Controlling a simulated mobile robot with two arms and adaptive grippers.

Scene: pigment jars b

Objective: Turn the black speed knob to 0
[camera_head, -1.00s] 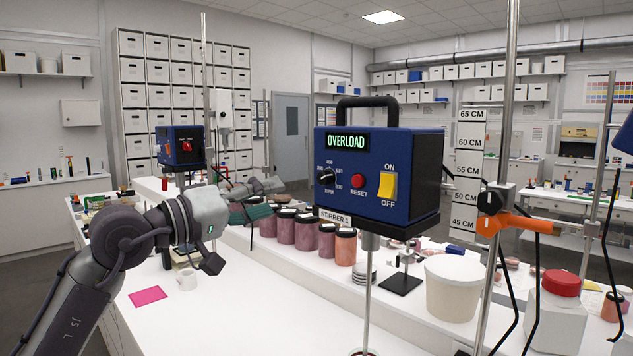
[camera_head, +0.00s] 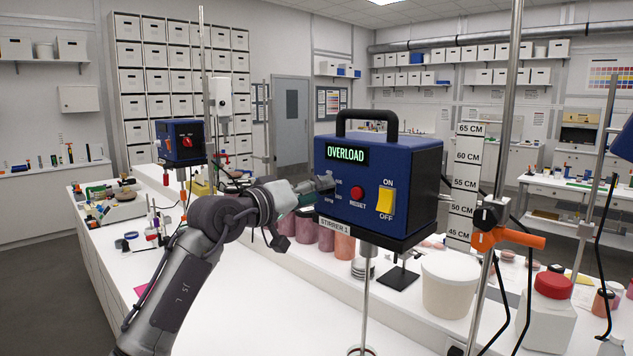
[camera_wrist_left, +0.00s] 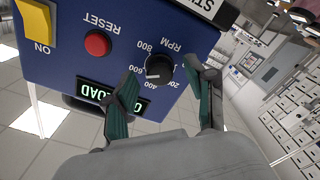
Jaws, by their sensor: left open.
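The black speed knob (camera_wrist_left: 159,69) is on the blue front of the stirrer box (camera_head: 393,185) labelled STIRRER 1. In the head view my left gripper (camera_head: 322,184) hides it. In the wrist view, upside down, my left gripper (camera_wrist_left: 161,70) is open, with one finger on each side of the knob and a gap showing beside it. A small white mark on the knob seems to face the 400 to 600 side of the dial. The 0 label cannot be made out. The display (camera_head: 347,153) reads OVERLOAD. My right gripper is not in view.
A red RESET button (camera_head: 357,193) and a yellow ON/OFF switch (camera_head: 385,200) sit beside the knob. A stand rod with an orange clamp (camera_head: 507,238) is to the right.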

